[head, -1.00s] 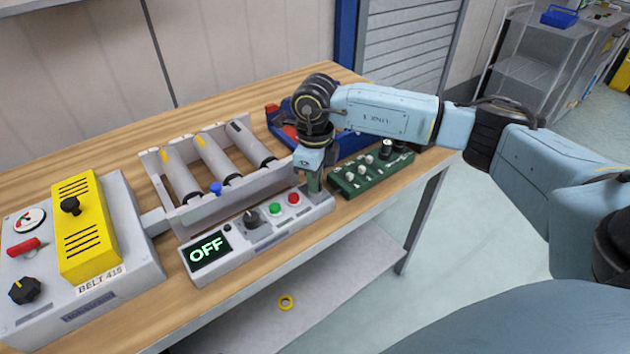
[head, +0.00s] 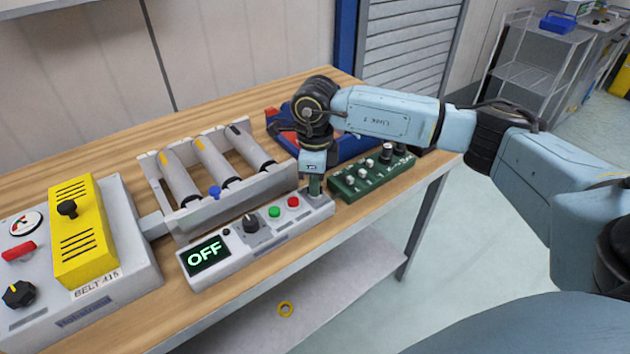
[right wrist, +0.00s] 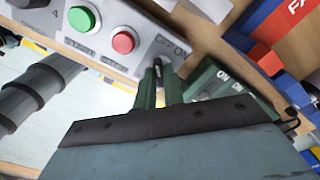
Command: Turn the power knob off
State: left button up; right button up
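The grey control box (head: 290,238) lies along the table's front edge, with a lit display (head: 208,255) reading OFF. It carries a black knob (head: 250,223), a green button (head: 274,212) and a red button (head: 293,202). My right gripper (head: 315,188) points down at the box's right end. In the right wrist view its green fingers (right wrist: 159,84) stand close together around a small dark knob (right wrist: 158,68), beside ON/OFF lettering. The fingers hide most of that knob, so its pointing direction is unclear. My left gripper is out of view.
A roller unit (head: 205,175) stands behind the box. A green panel with small knobs (head: 372,176) is close to the gripper's right, with a blue and red bin (head: 350,147) behind. A yellow and grey belt unit (head: 85,230) stands at left.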

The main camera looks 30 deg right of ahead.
jog(key=o, duration=0.5)
jog(key=shift+c, duration=0.2)
notch_tip(320, 180, up, 14)
jog(key=shift+f+p, duration=0.25)
jog(key=shift+p, duration=0.1)
